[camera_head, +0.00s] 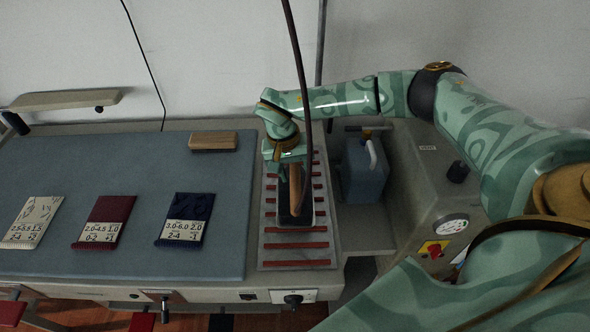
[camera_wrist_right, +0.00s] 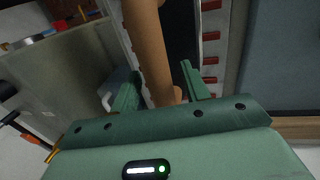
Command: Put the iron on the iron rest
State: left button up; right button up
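The iron (camera_head: 306,208) has a dark body and a brown wooden handle (camera_head: 295,189). It sits on the iron rest (camera_head: 295,256), a pale metal plate with red strips at the right end of the board. My right gripper (camera_head: 290,165) is over the back end of the iron. In the right wrist view its two fingers (camera_wrist_right: 160,68) stand apart on either side of the handle (camera_wrist_right: 148,45), with a visible gap on the right side. The iron's underside is hidden. My left gripper is not in view.
A blue-grey padded board (camera_head: 120,255) fills the left, with a wooden block (camera_head: 214,141) and three cloth samples, the navy one (camera_head: 187,212) nearest. A dark cord (camera_head: 300,70) hangs over the iron. A blue container (camera_head: 363,172) and a control box (camera_head: 425,200) stand right.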

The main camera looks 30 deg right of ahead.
aim_at(286, 186)
notch_tip(286, 186, up, 12)
jog(key=w+a+p, duration=0.1)
jog(key=a, duration=0.1)
jog(key=shift+w, duration=0.15)
dwell(0.4)
